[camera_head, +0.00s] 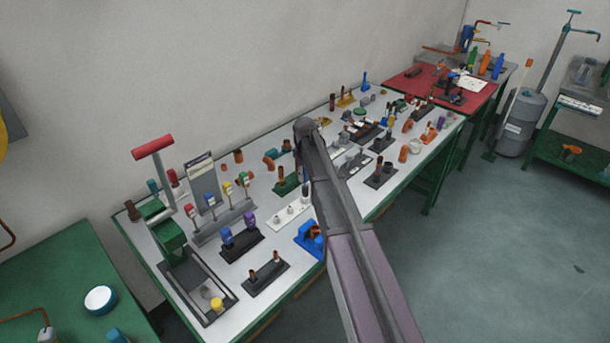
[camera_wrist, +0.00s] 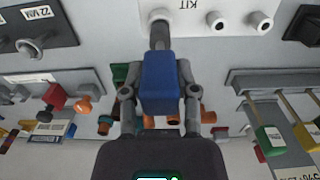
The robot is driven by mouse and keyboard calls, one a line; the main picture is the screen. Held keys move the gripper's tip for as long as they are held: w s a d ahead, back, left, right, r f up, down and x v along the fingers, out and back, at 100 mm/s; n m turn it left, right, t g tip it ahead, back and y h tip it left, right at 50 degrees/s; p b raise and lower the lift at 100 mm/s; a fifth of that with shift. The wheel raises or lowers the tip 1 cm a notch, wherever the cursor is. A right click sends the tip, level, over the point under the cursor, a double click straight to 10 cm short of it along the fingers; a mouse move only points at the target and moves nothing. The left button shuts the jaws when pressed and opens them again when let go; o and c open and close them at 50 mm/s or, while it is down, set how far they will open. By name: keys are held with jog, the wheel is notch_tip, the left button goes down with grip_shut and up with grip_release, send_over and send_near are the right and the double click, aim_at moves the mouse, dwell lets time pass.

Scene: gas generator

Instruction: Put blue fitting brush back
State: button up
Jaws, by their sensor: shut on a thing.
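In the wrist view, my gripper (camera_wrist: 159,92) is shut on the blue fitting brush (camera_wrist: 161,74), with one finger on each side of its blue block-shaped handle. The brush's grey end (camera_wrist: 159,36) points to the top of the picture. It meets the first round spot of a white holder (camera_wrist: 188,24) marked "KIT"; I cannot tell whether it is inside or just over it. In the head view, the white holder (camera_head: 290,214) stands on the bench beside my arm. My arm hides the gripper and the held brush there.
A blue stand (camera_head: 309,240) is close to my arm. A black base (camera_head: 241,247) with blue and purple pieces is left of the white holder. A green base (camera_head: 287,186) stands behind it. The bench (camera_head: 150,241) is crowded, with small gaps; open floor (camera_head: 490,250) lies to the right.

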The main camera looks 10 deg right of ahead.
aim_at(305, 186)
jog(key=shift+f+b, duration=2.1)
jog(key=shift+f, duration=0.05)
jog(key=o, duration=1)
jog(key=shift+r, duration=0.15)
notch_tip(305, 186, up, 10)
jog(key=p, duration=1)
jog(key=shift+s, duration=0.1)
jog(key=s+m, duration=0.2)
jog(key=s, duration=0.7)
jog(key=s+m, duration=0.2)
jog(key=s, duration=0.8)
jog(key=s+m, duration=0.3)
jog(key=s, duration=0.7)
jog(key=shift+a, duration=0.15)
